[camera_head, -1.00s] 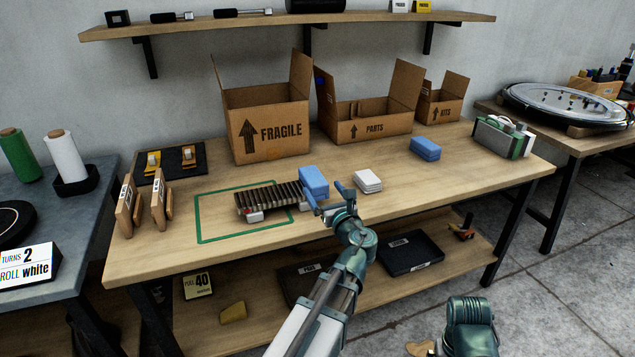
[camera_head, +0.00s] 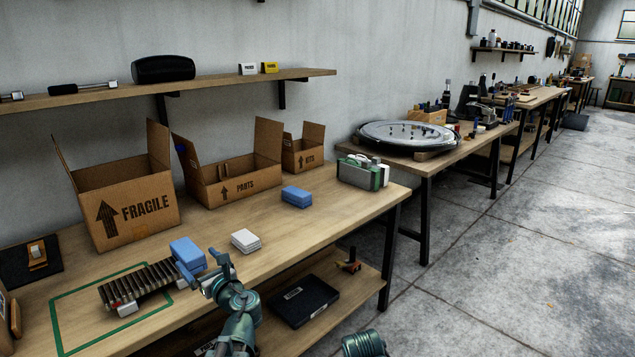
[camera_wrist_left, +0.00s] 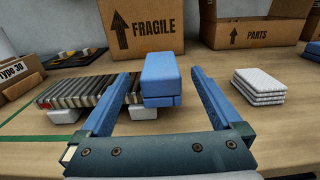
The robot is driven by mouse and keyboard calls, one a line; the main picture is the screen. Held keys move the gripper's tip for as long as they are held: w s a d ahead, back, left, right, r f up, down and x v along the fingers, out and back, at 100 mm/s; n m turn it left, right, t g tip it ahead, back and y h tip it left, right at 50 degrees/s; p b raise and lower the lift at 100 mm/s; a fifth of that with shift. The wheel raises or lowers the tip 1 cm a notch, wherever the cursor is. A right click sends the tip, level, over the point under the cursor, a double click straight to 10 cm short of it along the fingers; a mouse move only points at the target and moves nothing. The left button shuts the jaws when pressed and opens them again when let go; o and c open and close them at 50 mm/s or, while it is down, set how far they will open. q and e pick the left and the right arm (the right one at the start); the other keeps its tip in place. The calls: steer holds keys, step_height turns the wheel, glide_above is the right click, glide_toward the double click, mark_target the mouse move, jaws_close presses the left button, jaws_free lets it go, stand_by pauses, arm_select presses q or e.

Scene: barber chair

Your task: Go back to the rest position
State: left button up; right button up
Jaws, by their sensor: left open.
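My left gripper (camera_head: 208,274) is at the front edge of the wooden workbench (camera_head: 255,262), beside a blue block (camera_head: 187,252) and a dark ribbed rack (camera_head: 138,286). In the left wrist view its two blue fingers (camera_wrist_left: 158,80) are apart and empty. The blue block (camera_wrist_left: 160,82) shows beyond and between them, against the right end of the rack (camera_wrist_left: 90,92). A white stack (camera_wrist_left: 259,86) lies to the right of the fingers. Only a rounded teal part of my right arm shows at the bottom edge of the head view; its gripper is out of the picture.
Open cartons marked FRAGILE (camera_head: 128,202), PARTS (camera_head: 235,184) and KITS (camera_head: 303,153) stand along the back. A second blue block (camera_head: 297,197) and a green-and-white device (camera_head: 363,172) are to the right. A black tray (camera_head: 303,301) lies on the lower shelf. Open concrete floor (camera_head: 520,270) is at right.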

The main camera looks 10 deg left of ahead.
mark_target(186, 248)
arm_select(q)
steer(key=x, duration=0.8)
steer(key=shift+w+a, duration=0.1)
steer(key=shift+w, duration=0.05)
steer(key=shift+f, duration=0.15)
